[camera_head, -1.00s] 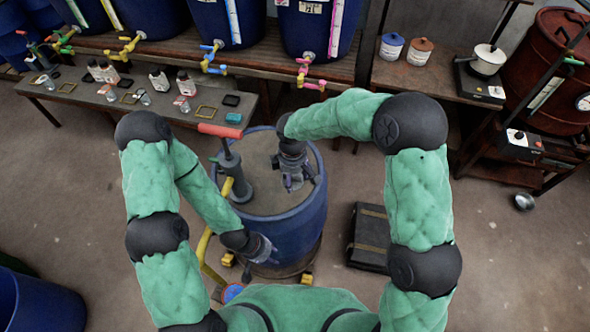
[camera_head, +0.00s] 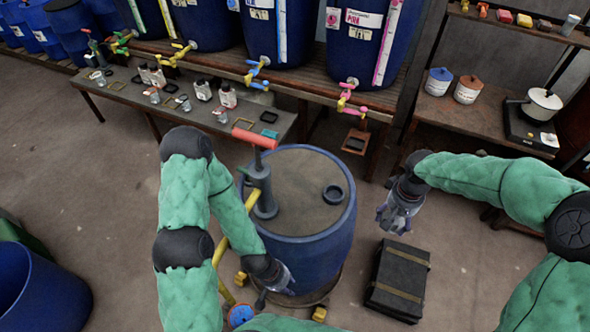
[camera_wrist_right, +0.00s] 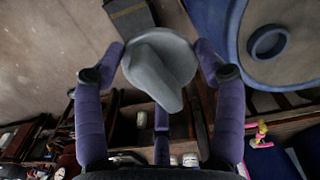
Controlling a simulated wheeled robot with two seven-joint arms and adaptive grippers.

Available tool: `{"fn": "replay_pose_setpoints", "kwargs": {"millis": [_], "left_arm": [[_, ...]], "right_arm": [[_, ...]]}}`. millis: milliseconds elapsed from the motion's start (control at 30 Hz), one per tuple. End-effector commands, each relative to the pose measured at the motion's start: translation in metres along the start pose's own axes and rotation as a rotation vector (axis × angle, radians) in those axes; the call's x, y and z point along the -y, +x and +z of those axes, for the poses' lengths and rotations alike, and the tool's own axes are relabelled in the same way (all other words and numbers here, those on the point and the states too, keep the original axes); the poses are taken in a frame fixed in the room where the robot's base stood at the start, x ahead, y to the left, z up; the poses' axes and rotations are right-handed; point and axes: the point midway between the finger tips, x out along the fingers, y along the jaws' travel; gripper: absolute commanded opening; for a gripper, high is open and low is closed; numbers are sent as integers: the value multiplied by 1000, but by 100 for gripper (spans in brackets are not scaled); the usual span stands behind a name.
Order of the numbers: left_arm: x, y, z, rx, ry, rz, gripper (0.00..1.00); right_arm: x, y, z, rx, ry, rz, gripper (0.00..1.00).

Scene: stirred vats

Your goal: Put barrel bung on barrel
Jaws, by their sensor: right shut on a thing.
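The blue barrel (camera_head: 318,255) stands upright in the middle of the head view. A dark round collar (camera_head: 333,194) sits on the right of its brownish top; the collar also shows at the upper right of the wrist view (camera_wrist_right: 268,42). My right gripper (camera_head: 392,220) is right of the barrel, clear of its rim. In the wrist view its fingers are shut on a grey, tapered piece that looks like the barrel bung (camera_wrist_right: 158,66). My left gripper (camera_head: 285,280) hangs low against the barrel's near side; its finger opening is unclear.
A pump with a red handle (camera_head: 254,138) stands on the left of the barrel top. A black case (camera_head: 398,280) lies on the floor at right. Behind are a low bench (camera_head: 130,95) with bottles and a rack of blue vats (camera_head: 365,40) with taps. Floor around the case is bare.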

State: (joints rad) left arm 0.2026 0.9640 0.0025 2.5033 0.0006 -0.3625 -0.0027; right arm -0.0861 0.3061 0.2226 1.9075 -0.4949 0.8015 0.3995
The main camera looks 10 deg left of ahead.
Motion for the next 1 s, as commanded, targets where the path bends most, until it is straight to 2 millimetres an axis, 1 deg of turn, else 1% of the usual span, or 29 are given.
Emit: {"fn": "replay_pose_setpoints", "kwargs": {"millis": [33, 167, 367, 533, 700, 900, 1000], "left_arm": [[0, 0, 0, 0, 0, 0, 35], [-2, -6, 0, 0, 0, 0, 35], [-8, -23, 1, -1, 0, 0, 35], [-15, -42, 1, -1, 0, 0, 35], [-19, -53, 2, 0, 0, 0, 35], [-23, -63, 2, 0, 0, 0, 35], [-23, -64, 2, 0, 0, 0, 35]], "right_arm": [[-4, -1, 2, -1, 26, 1, 38], [-8, -4, 3, -1, 55, 2, 38], [-8, -11, 4, 1, 55, 3, 38], [-8, -17, 5, 0, 53, 4, 38], [-7, -20, 6, 0, 53, 2, 38], [-7, -23, 7, 0, 52, 2, 38], [-7, -22, 7, -1, 52, 2, 38]]}}
